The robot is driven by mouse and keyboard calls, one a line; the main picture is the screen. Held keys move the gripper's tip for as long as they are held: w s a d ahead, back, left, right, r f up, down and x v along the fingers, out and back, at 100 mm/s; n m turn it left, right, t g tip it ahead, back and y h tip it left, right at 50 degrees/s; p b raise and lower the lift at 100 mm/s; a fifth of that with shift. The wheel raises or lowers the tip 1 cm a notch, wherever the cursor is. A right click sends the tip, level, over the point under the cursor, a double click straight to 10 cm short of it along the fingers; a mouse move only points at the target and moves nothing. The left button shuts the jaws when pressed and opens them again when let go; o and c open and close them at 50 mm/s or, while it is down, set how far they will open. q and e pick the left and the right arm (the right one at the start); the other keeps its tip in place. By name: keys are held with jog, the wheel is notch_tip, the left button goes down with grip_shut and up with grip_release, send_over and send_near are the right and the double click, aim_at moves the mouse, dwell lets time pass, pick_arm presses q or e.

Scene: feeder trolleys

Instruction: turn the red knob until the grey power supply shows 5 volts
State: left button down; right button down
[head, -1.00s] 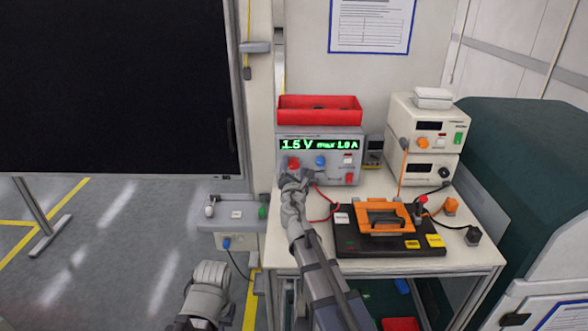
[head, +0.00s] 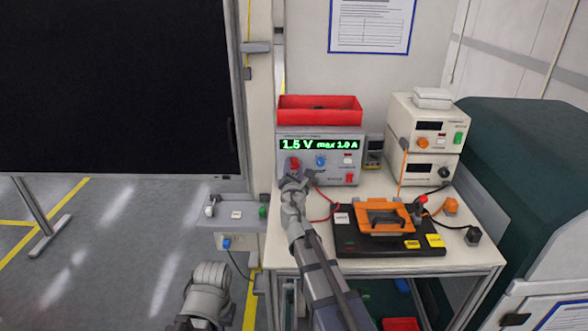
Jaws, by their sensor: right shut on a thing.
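The grey power supply (head: 334,171) stands at the back left of the trolley top. Its green display (head: 319,145) reads 1.5 V, max 1.0 A. The red knob (head: 293,162) is at the left of its front panel, partly hidden by my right gripper. My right gripper (head: 294,176) is at the red knob with its jaws shut on it; the fingertips are small and hard to make out. A blue knob (head: 320,160) sits to the right of the red one. My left gripper (head: 210,278) is low at the bottom left, away from the trolley; its jaws cannot be made out.
A red bin (head: 319,117) lies on top of the supply. Cream-coloured instruments (head: 402,158) stand at the right. A black board (head: 370,243) with an orange fixture (head: 372,218) lies in front, with red and black leads around. A small grey shelf (head: 225,227) is at the left.

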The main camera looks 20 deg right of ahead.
jog(key=shift+m, duration=0.3)
jog(key=m, duration=0.5)
jog(key=shift+m, duration=0.3)
jog(key=m, duration=0.6)
jog(key=shift+f, duration=0.1)
dwell(0.4)
jog(key=shift+c, duration=1.9)
grip_release()
jog(key=shift+s, duration=0.15)
jog(key=v, duration=0.7)
jog(key=shift+s, duration=0.3)
